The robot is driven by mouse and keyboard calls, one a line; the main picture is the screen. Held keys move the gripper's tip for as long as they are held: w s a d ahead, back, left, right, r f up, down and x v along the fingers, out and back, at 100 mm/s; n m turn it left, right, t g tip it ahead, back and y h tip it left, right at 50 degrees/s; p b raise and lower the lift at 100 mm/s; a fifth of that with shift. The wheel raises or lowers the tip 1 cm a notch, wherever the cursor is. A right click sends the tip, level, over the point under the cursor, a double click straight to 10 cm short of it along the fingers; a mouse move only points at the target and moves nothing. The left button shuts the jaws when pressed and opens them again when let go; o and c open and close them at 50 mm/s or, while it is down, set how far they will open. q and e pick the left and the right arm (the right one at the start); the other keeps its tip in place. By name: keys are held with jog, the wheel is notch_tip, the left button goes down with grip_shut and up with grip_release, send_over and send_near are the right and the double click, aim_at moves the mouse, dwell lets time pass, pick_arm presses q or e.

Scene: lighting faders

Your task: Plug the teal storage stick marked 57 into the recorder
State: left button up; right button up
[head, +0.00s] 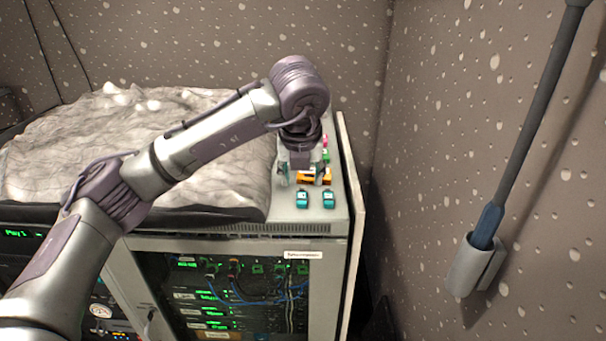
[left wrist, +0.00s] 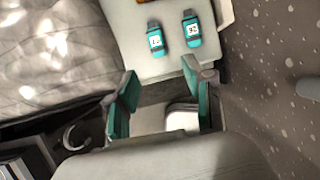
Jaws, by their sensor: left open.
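Two teal storage sticks stand out on the white cabinet top: the left one (head: 302,200) and the right one (head: 328,199). In the left wrist view they lie side by side, left (left wrist: 157,39) and right (left wrist: 191,28), with pale labels. The right label seems to read 93; the left one is too small to read surely. My left gripper (head: 303,176) is open and empty above the cabinet top, just behind the sticks in the head view. Its teal-padded fingers (left wrist: 161,82) show apart in the wrist view. I cannot tell which device is the recorder.
An orange item (head: 315,178), with pink and green ones behind, lies on the cabinet top (head: 285,215), partly hidden by my gripper. A rack with green displays and blue cables (head: 240,290) is below. A rumpled pale cover (head: 80,150) lies left; a wall rises right.

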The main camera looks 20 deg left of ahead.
aim_at(301, 199)
pick_arm(q)
jog(key=b+x, duration=0.3)
jog(key=x, duration=0.4)
jog(key=shift+a, duration=0.15)
jog(key=shift+b+x, duration=0.9)
grip_shut()
jog(key=shift+r+p, duration=1.3)
jog(key=shift+r, duration=1.25)
